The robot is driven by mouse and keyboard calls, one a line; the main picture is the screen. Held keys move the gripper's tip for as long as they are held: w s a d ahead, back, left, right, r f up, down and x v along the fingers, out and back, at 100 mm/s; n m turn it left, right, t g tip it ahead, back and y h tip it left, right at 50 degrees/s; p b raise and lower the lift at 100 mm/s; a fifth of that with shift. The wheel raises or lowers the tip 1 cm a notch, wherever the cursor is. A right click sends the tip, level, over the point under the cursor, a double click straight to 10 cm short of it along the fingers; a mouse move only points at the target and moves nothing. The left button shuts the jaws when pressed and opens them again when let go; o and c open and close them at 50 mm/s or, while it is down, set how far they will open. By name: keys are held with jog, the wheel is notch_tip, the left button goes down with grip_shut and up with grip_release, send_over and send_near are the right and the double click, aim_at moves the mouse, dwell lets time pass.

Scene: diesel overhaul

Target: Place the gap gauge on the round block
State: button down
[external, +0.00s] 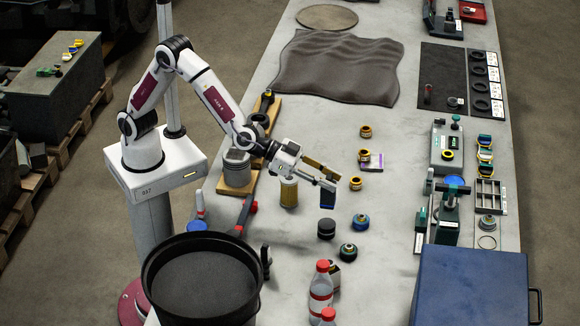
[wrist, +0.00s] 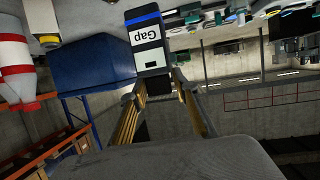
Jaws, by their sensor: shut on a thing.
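The gap gauge (wrist: 147,45) is a small dark block with a blue band and a white label reading "Gap". It shows upside down between my fingertips in the wrist view. In the external view the gauge (external: 327,200) hangs upright below my gripper (external: 327,183), above the bench. My gripper is shut on it. A short black round block (external: 326,228) stands on the bench just below the gauge in the picture, apart from it. I cannot tell for sure that this is the task's round block.
A yellow filter (external: 289,192) stands left of the gauge. Blue-topped (external: 361,222) and green-ringed (external: 348,252) round parts stand close to the black block. Red-and-white bottles (external: 321,285), a black drum (external: 203,270) and a blue box (external: 472,285) stand nearer the front.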

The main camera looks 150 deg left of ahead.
aim_at(328, 198)
jog(key=shift+f, duration=1.6)
jog(key=shift+f, duration=1.85)
jog(key=shift+f, duration=0.15)
jog(key=c, duration=1.6)
grip_release()
jog(key=shift+f, duration=0.1)
jog(key=shift+o, duration=0.2)
jog(key=shift+r, duration=0.2)
jog(key=v, duration=1.2)
